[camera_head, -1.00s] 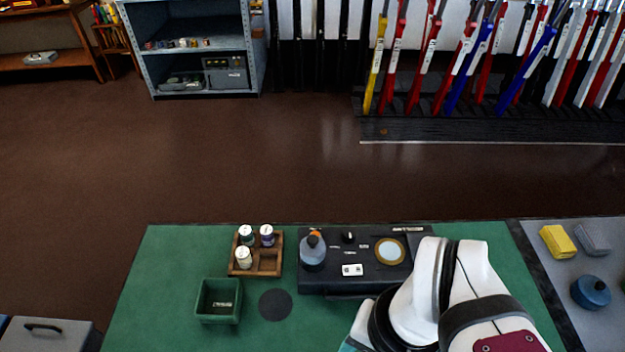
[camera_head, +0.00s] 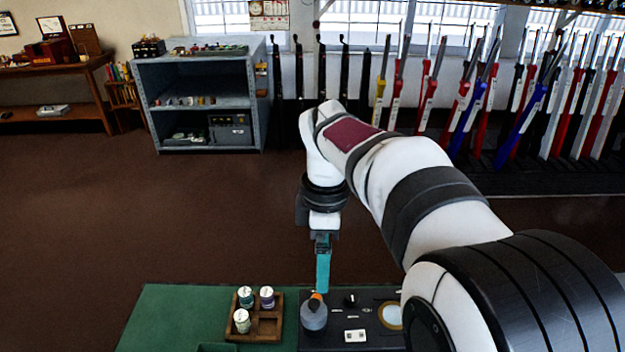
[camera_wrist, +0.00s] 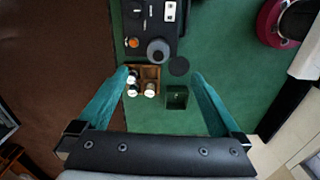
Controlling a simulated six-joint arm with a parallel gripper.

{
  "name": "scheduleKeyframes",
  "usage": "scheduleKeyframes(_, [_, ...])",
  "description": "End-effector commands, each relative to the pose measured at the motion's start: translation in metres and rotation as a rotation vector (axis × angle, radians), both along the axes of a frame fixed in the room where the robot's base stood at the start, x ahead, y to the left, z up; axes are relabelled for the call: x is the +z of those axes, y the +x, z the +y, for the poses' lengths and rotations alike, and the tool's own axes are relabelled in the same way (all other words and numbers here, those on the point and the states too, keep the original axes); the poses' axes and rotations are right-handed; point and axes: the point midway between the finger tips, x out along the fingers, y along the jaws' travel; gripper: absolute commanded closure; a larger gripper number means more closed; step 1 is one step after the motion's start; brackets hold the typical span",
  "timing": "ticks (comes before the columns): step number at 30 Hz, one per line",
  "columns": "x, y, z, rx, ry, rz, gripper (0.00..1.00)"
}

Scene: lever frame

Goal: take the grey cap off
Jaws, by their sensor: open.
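The grey cap (camera_head: 313,318) is a rounded grey piece at the left end of the black panel (camera_head: 378,340). An orange-topped part (camera_head: 315,298) shows just behind it. In the wrist view the grey cap (camera_wrist: 158,50) looks round from above, and the orange part (camera_wrist: 133,42) lies to its left. My gripper (camera_wrist: 161,74) is open and empty, its teal fingers spread wide, pointing down. In the head view my gripper (camera_head: 322,290) hangs above the far side of the bench, behind the cap and apart from it. The cap's underside is hidden.
A wooden tray (camera_head: 268,326) with three small white-topped bottles stands left of the panel. A white label and a knob are on the panel. The green bench mat (camera_wrist: 225,60) has free room.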

Motion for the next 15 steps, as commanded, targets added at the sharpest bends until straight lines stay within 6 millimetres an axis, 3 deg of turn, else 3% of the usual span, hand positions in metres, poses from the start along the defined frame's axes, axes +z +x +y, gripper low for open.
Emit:
scheduleKeyframes(4, [-0.025, 0.005, 0.003, 0.058, -0.005, 0.003, 0.0])
scheduleKeyframes(9, [-0.075, 0.005, 0.003, 0.056, -0.005, 0.003, 0.0])
scheduleKeyframes(15, [-0.107, 0.005, 0.004, 0.052, -0.003, 0.0, 0.0])
